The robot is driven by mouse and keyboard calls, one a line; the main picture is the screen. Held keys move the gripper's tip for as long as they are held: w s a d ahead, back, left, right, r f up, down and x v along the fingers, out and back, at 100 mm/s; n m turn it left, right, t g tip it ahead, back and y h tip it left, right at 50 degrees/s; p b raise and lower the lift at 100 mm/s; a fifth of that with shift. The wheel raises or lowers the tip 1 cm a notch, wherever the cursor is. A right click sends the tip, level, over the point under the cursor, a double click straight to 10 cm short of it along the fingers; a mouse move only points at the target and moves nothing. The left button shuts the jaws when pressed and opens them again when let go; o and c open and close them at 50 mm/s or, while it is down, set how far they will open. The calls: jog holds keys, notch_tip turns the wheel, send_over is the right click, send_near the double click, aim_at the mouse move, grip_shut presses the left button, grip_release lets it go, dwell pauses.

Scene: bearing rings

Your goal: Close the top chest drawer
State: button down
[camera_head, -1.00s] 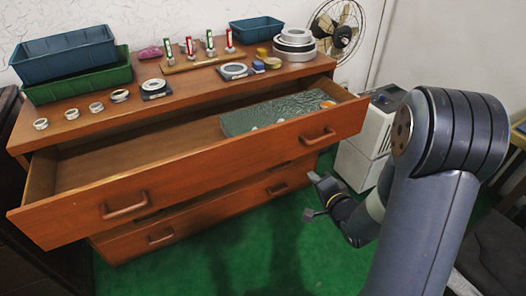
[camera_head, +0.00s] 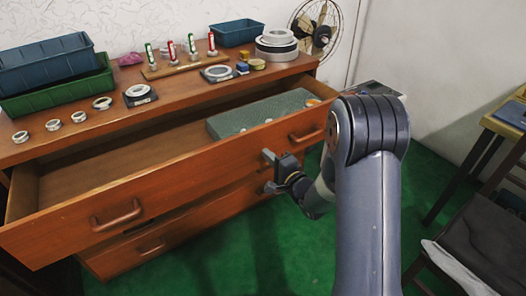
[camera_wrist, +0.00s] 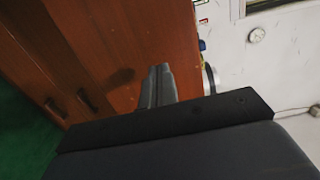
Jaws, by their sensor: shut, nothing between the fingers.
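The top chest drawer (camera_head: 180,188) is pulled well out of the wooden chest (camera_head: 183,80) in the head view. Its front has a handle at the left (camera_head: 118,216) and one at the right (camera_head: 307,134). A grey-green block (camera_head: 258,112) lies inside at the right. My gripper (camera_head: 270,171) is before the drawer front, right of its middle and left of the right handle. In the wrist view my gripper (camera_wrist: 158,76) is shut and empty, its fingers together against the brown wood. I cannot tell whether they touch the front.
Blue bins (camera_head: 45,62), a green bin (camera_head: 60,88), rings and a rack of red and green pieces (camera_head: 180,64) stand on the chest top. The lower drawer (camera_head: 160,240) sits below. A chair (camera_head: 480,235) is at the right. Green floor is clear before the chest.

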aim_at(258, 144)
jog(key=shift+x, duration=1.85)
